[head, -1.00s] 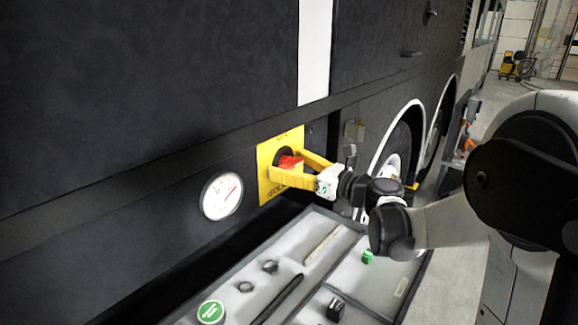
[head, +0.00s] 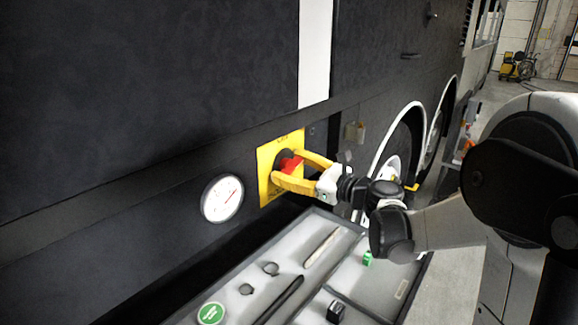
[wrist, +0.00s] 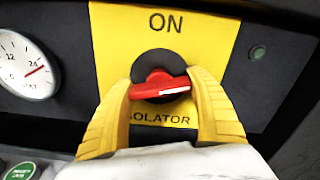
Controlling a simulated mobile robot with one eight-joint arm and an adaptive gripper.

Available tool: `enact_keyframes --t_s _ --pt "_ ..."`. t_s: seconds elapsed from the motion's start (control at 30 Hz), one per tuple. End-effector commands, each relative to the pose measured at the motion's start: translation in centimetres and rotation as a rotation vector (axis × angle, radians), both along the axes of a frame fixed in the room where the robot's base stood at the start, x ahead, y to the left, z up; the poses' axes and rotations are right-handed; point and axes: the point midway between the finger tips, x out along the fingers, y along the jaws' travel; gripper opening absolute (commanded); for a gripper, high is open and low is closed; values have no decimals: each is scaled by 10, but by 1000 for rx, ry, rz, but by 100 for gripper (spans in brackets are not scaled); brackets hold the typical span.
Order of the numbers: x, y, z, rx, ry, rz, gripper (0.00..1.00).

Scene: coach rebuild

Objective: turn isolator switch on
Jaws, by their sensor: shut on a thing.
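The isolator switch is a red handle (wrist: 160,86) on a round black base, on a yellow plate (wrist: 105,32). The plate reads ON above the switch and ISOLATOR below, the first letter covered by a finger. In the wrist view the handle lies nearly level across the plate, tilted slightly. My gripper (wrist: 164,80) is shut on the handle, one yellow finger at each end. The head view also shows my gripper (head: 287,166) at the yellow plate (head: 265,165), with the red handle (head: 291,163) partly hidden between the fingers.
A round white gauge (head: 222,198) sits left of the plate on the dark coach side. Below is a grey tray (head: 345,262) with several small parts, including a green-topped button (head: 211,313). A coach wheel (head: 393,160) stands to the right.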

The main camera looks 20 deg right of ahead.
Motion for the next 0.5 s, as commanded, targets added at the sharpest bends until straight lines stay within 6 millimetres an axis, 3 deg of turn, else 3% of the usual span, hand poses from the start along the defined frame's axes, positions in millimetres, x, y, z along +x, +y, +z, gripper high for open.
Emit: enact_keyframes --t_s 0.5 --pt "0 -1 0 -398 -286 0 36"
